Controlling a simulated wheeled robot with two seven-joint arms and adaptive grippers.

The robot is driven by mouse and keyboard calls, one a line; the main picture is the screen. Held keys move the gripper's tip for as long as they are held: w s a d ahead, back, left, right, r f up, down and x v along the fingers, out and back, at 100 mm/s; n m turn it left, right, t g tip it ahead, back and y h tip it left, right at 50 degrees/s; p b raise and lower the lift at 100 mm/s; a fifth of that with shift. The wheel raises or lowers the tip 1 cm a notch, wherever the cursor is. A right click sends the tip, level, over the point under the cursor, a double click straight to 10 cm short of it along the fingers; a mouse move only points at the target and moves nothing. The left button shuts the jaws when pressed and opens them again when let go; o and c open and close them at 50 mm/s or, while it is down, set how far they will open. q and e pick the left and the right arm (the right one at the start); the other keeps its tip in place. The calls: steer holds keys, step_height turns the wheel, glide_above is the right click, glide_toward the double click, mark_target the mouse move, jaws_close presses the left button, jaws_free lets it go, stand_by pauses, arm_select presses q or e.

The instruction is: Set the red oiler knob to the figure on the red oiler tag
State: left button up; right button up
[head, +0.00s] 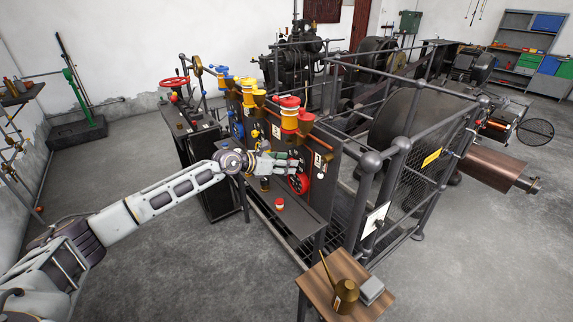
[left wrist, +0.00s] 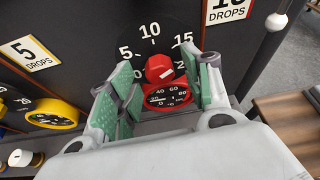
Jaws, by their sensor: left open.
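The red oiler knob (left wrist: 159,69) sits on a dark dial (left wrist: 131,40) with white figures; 5, 10 and 15 are legible. My left gripper (left wrist: 160,88) is open, its green-padded fingers on either side of the knob; I cannot tell whether they touch it. The way the knob points is not clear. A white tag (left wrist: 230,10) up and right of the dial reads DROPS, its figure cut by the frame's top edge. In the head view my left gripper (head: 292,163) is at the panel, hiding the knob, below the red oiler (head: 289,113). My right gripper is not in view.
A red-rimmed gauge (left wrist: 167,97) sits just below the knob. A 5 DROPS tag (left wrist: 29,52) and yellow gauge (left wrist: 53,114) are to the left. A shelf (head: 290,222) with a red-and-white jar (head: 279,204) lies below. Railings (head: 385,185) stand right.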

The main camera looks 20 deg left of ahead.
arm_select(q)
steer(key=v, duration=1.1)
steer(key=shift+s, duration=0.15)
steer(key=shift+r, duration=0.1)
stand_by(0.8)
